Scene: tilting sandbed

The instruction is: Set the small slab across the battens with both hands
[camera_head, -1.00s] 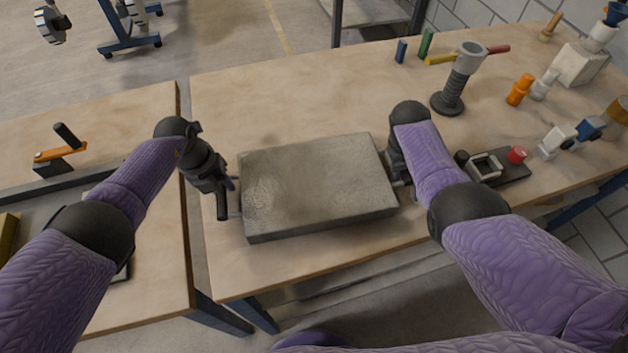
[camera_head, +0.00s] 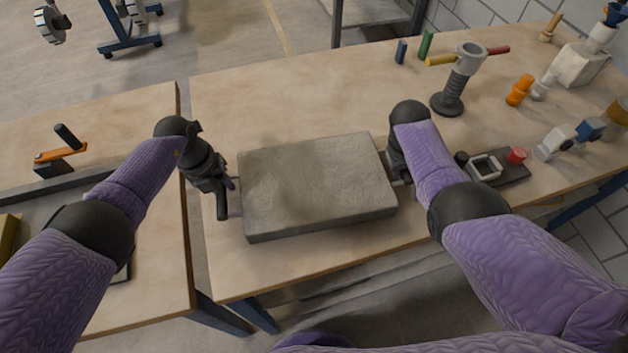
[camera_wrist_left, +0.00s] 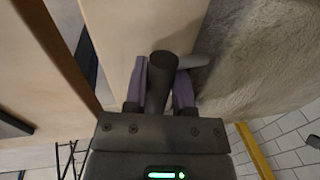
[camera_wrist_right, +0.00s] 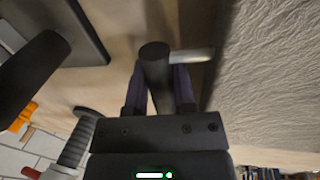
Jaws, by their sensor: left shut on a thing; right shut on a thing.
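The grey rectangular slab (camera_head: 318,188) lies level between my grippers, over the front part of the workbench. A dark round handle (camera_wrist_left: 163,80) joins its left end by a short grey rod. My left gripper (camera_head: 229,188) is shut on that handle. A like handle (camera_wrist_right: 155,68) stands at its right end. My right gripper (camera_wrist_right: 158,85) is shut on it, and in the head view the wrist partly hides this. I cannot tell whether the slab touches the bench or hangs just above it. I cannot make out the battens in any view.
The wooden workbench (camera_head: 300,90) is clear behind the slab. A second bench (camera_head: 150,240) stands at the left across a narrow gap.

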